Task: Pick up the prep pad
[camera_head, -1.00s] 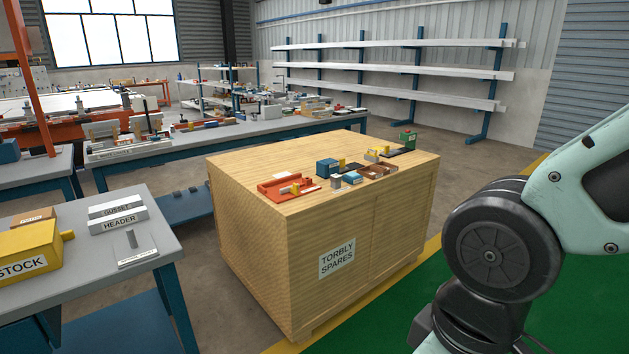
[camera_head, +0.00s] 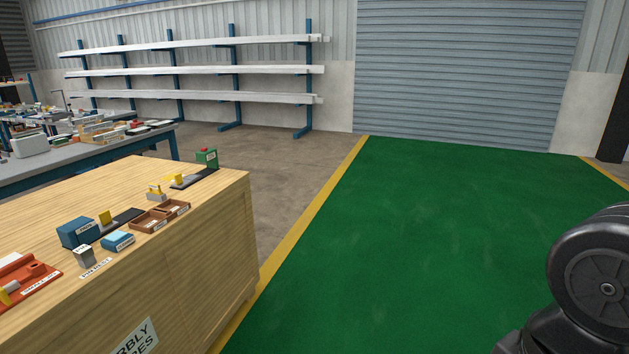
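A small light-blue block (camera_head: 117,241) with a white label lies on top of the wooden crate (camera_head: 228,225), near its front edge. It looks like the prep pad, but its label is too small to read. It sits between a small grey block (camera_head: 84,256) and brown open trays (camera_head: 148,220). A larger dark-blue box (camera_head: 77,232) stands just behind it. My gripper is out of view; only a dark joint of my arm shows at the lower right, well away from the crate.
A red tray (camera_head: 25,275) lies at the crate's left, and a green box (camera_head: 207,158) stands at its far corner. A yellow line (camera_head: 308,238) borders the open green floor (camera_head: 420,240) to the right. A long workbench (camera_head: 60,165) stands behind the crate.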

